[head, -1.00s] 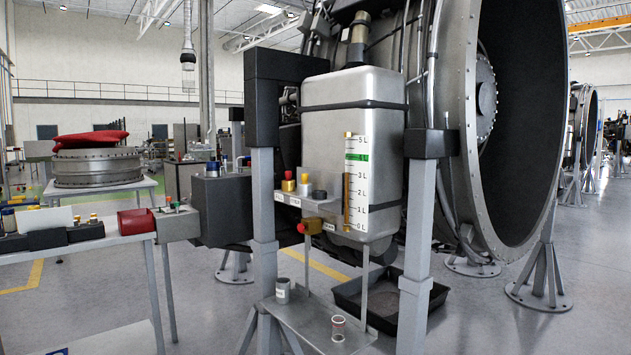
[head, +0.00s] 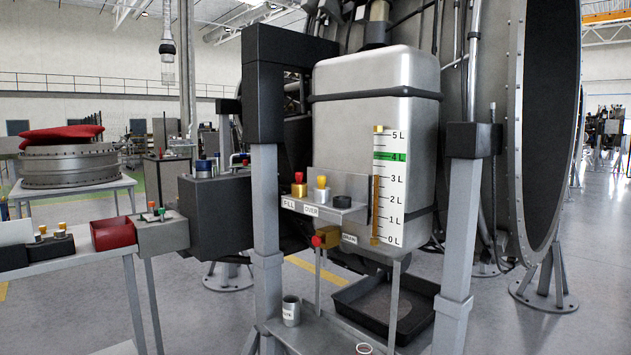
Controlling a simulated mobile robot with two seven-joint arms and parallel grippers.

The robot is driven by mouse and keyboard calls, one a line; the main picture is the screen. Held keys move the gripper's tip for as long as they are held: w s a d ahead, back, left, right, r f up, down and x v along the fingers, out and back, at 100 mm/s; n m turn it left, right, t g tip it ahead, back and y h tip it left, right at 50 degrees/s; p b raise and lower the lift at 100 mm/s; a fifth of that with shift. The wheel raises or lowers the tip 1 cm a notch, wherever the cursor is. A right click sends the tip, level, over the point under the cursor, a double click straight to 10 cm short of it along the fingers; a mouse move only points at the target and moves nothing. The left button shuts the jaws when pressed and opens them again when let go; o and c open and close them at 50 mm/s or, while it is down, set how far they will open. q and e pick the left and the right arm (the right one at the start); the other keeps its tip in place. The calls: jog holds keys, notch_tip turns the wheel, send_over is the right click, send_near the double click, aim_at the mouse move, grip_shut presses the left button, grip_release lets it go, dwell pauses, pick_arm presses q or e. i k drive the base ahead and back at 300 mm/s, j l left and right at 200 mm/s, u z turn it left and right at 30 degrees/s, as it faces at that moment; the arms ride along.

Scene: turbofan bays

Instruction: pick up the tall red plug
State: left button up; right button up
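A red-topped plug (head: 299,178) stands upright in a brass fitting above the "FILL" label on the small shelf (head: 310,207) in front of the silver tank. It is near the middle of the head view. A yellow-topped plug (head: 321,183) stands just right of it, above the "OVER" label. Neither of my grippers shows in the head view.
The silver tank (head: 375,70) with its level gauge (head: 390,190) rises behind the shelf. Grey posts (head: 267,220) flank it. A brass drain valve with a red end (head: 326,237) sits below. A black drip tray (head: 362,325) lies on the floor. A table with a red bin (head: 113,234) stands left.

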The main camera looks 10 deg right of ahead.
aim_at(298, 175)
jog(key=i+j+z, duration=0.2)
jog(key=i+j, duration=0.55)
jog(key=i, duration=0.05)
